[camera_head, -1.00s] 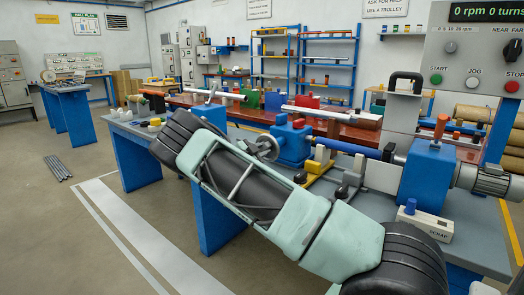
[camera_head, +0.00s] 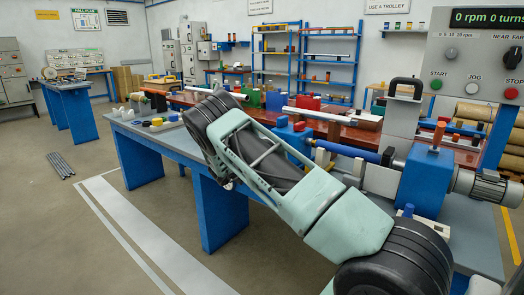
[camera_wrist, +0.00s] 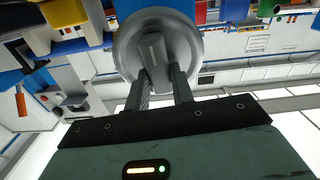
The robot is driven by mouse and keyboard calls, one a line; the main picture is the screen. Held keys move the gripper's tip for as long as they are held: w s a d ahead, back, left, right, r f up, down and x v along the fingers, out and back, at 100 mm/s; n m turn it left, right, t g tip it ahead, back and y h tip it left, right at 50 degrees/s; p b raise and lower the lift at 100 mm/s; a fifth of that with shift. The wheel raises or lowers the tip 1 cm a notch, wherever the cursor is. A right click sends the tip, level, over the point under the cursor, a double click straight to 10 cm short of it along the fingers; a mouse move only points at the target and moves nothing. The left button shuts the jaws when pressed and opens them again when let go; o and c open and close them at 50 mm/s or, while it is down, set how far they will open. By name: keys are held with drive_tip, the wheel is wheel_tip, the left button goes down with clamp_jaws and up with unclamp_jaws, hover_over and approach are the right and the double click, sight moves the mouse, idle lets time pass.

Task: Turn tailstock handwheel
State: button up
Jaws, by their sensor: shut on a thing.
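The tailstock (camera_head: 291,136) is a blue block with red tops, standing on the bench behind my arm in the head view. Its handwheel (camera_wrist: 177,38) is a grey metal disc that fills the top middle of the wrist view. My gripper (camera_wrist: 161,72) is shut on the handwheel, with its two dark fingers reaching onto the lower part of the disc. In the head view my arm hides the handwheel and the fingers.
A blue shaft (camera_head: 347,150) runs right from the tailstock to the blue headstock (camera_head: 426,178) and motor. The control panel (camera_head: 474,70) reads 0 rpm and 0 turns. A tray of small parts (camera_head: 155,123) lies on the bench's left end.

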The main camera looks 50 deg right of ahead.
drive_tip(key=shift+w+n+p, duration=0.1)
drive_tip(key=shift+n+p, duration=0.2)
drive_tip(key=shift+n, duration=0.5)
drive_tip(key=o, duration=1)
drive_tip(key=a, duration=0.5)
drive_tip(key=s+a+b, duration=0.1)
drive_tip(key=a, duration=1.1)
drive_tip(key=shift+s+a, duration=0.15)
drive_tip(key=shift+a, duration=0.1)
